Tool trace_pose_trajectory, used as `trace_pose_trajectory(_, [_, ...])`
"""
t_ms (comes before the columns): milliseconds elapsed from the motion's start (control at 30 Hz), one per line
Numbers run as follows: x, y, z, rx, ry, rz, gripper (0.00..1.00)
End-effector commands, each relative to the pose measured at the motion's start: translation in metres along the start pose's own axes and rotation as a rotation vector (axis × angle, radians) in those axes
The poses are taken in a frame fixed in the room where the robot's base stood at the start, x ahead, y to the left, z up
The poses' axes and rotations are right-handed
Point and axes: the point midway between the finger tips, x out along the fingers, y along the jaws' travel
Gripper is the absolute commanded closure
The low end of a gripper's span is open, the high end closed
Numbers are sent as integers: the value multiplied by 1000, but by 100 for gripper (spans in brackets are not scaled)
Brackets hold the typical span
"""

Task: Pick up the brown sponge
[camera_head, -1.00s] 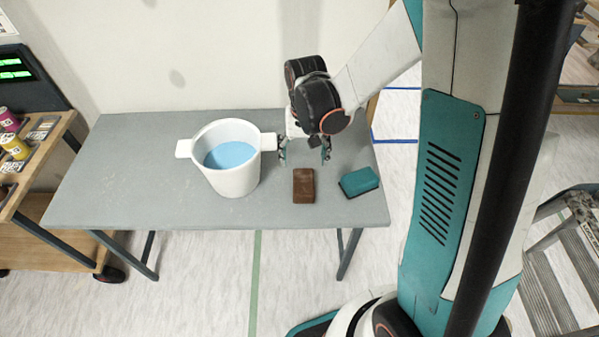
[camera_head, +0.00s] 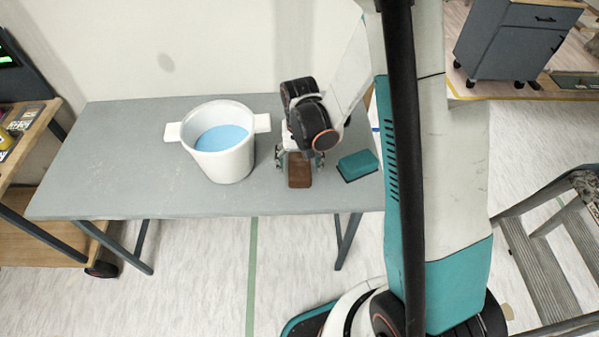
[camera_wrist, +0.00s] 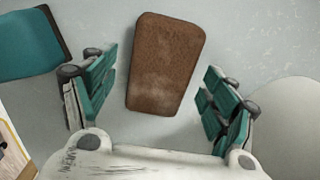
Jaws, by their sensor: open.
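The brown sponge (camera_head: 299,174) lies flat on the grey table (camera_head: 110,150), near its front edge. In the wrist view the sponge (camera_wrist: 165,64) is a brown block, slightly tilted, between and a little beyond the two teal finger pads. My gripper (camera_head: 298,160) is open and empty, low over the table at the sponge's back end. In the wrist view my gripper (camera_wrist: 158,98) has a finger on each side of the sponge, with visible gaps to both. The sponge's far end in the head view is partly hidden by my gripper.
A teal sponge (camera_head: 358,165) lies right of the brown one; it also shows in the wrist view (camera_wrist: 30,42). A white pot (camera_head: 222,165) with blue liquid stands to the left. A wooden cart (camera_head: 35,220) stands at far left. The table's left part is clear.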

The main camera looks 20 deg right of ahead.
Motion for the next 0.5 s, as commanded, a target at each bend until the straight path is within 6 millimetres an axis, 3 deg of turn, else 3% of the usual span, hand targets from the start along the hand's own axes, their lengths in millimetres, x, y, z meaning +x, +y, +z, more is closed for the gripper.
trace_pose_trajectory(100, [16, 0, 0, 0, 0, 0, 22])
trace_pose_trajectory(333, [15, 0, 1, -1, 0, 0, 22])
trace_pose_trajectory(500, [15, 0, 1, -1, 0, 0, 60])
